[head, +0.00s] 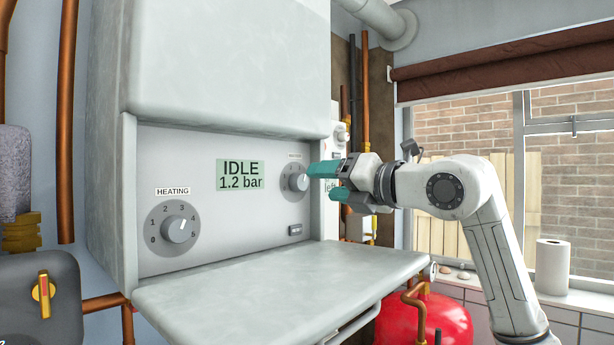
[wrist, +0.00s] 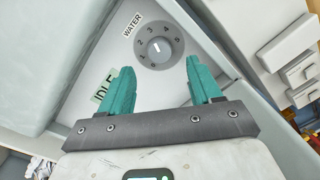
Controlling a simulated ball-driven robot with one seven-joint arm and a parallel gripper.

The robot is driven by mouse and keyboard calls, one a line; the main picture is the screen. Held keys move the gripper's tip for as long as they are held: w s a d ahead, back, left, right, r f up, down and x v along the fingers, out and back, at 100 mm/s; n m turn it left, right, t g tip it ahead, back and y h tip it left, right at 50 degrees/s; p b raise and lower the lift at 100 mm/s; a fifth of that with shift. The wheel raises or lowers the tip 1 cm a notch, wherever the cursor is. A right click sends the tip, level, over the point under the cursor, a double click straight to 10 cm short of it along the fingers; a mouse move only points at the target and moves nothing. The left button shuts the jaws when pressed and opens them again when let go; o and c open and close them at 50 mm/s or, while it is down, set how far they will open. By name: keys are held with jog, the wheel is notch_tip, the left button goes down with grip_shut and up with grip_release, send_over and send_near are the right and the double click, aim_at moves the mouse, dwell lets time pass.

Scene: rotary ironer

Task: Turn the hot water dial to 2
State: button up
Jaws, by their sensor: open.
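The hot water dial (head: 292,184) is a grey round dial under a small label at the right of the boiler panel. In the wrist view the WATER dial (wrist: 160,47) shows several numbers around its knob, and the knob's white mark slants to the upper left, roughly towards 3; the exact setting is hard to read. My gripper (head: 321,183) is open just right of the dial, and its teal fingers partly cover the dial's right side in the head view. In the wrist view my gripper (wrist: 160,68) has its fingers spread to either side below the knob, with nothing between them.
The HEATING dial (head: 173,228) is at the panel's left, and a display (head: 240,175) reads IDLE 1.2 bar. A small button (head: 295,230) is below the water dial. The fold-down flap (head: 270,295) juts out beneath the panel. A side wall borders the panel's right.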

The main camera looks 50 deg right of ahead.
aim_at(303, 183)
jog(key=w+p, duration=0.1)
jog(key=w, duration=0.5)
jog(key=shift+d+p, duration=0.1)
jog(key=shift+p, duration=0.3)
jog(key=c, duration=1)
